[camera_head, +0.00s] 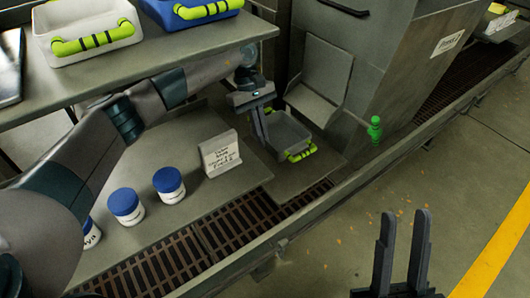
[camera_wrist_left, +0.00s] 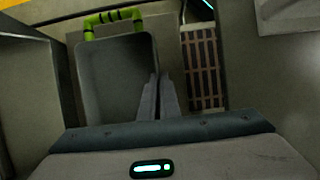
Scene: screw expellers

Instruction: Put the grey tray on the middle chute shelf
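The grey tray (camera_head: 291,127) has a lime-green handle with dark bands and looks empty. It is at or just above the low grey shelf (camera_head: 308,183) below the chute (camera_head: 320,82); I cannot tell whether it fully rests there. My left gripper (camera_head: 262,124) is at the tray's left wall. In the left wrist view its fingers (camera_wrist_left: 158,98) are close together, with the wall of the tray (camera_wrist_left: 112,82) between them. My right gripper (camera_head: 404,218) is open and empty over the floor, apart from the tray.
A sign block (camera_head: 220,154) and blue-lidded jars (camera_head: 169,185) stand on the left bench. White (camera_head: 88,32) and blue (camera_head: 190,10) trays sit on the upper shelf. A green knob (camera_head: 375,129) stands right of the chute. A brown grating (camera_head: 215,235) runs along the front.

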